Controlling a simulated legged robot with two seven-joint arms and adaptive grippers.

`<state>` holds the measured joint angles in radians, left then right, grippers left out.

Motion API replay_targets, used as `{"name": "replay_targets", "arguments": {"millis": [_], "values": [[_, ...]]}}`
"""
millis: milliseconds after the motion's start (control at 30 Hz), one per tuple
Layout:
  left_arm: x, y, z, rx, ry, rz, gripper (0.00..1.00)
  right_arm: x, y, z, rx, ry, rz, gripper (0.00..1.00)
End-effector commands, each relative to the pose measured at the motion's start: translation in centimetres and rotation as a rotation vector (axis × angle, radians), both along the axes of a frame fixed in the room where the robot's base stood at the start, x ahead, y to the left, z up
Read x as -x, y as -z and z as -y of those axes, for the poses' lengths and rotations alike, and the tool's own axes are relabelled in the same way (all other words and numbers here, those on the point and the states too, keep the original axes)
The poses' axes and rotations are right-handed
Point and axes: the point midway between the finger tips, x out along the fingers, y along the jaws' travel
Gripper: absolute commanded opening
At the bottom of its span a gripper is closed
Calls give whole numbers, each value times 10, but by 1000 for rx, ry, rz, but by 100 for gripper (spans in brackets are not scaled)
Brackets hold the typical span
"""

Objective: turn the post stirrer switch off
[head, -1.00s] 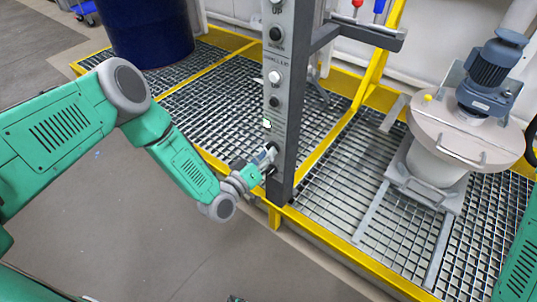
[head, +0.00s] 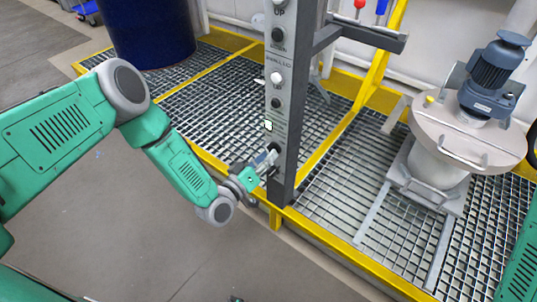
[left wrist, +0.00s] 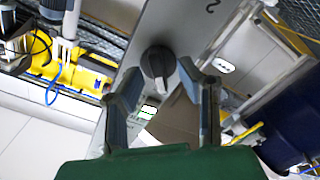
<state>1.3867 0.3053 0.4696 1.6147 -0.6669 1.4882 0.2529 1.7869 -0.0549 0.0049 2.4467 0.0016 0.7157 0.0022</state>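The post stirrer switch is a dark rotary knob (left wrist: 157,66) on the grey post's panel in the left wrist view. Its pointer runs roughly along the panel's length, but I cannot tell which setting it marks. In the head view the grey post (head: 283,170) stands upright and my left gripper (head: 268,160) is at its lower front, covering most of the switch. In the left wrist view my left gripper (left wrist: 158,80) is open, one finger on each side of the knob. I cannot tell whether the fingers touch it. My right gripper is out of view.
Several buttons (head: 276,78) line the post above, and a small lit green-white indicator (head: 268,125) is near the switch. Yellow-framed grating (head: 330,215) surrounds the post. A blue drum (head: 150,30) stands behind left; a motor-topped vessel (head: 465,130) is at right.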

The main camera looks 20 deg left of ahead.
Motion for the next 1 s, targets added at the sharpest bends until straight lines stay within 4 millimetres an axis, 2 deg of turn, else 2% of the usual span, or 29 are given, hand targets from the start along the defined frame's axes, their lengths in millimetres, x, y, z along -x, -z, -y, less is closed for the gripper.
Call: {"name": "replay_targets", "arguments": {"millis": [300,500,700,1000], "values": [[62,2,-24,0,-2,-6,32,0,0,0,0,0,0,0],[91,2,-35,1,-2,-3,32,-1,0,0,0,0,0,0],[101,2,-39,0,-3,-1,32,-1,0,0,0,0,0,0],[102,2,-39,1,-3,-1,32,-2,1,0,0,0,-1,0]]}}
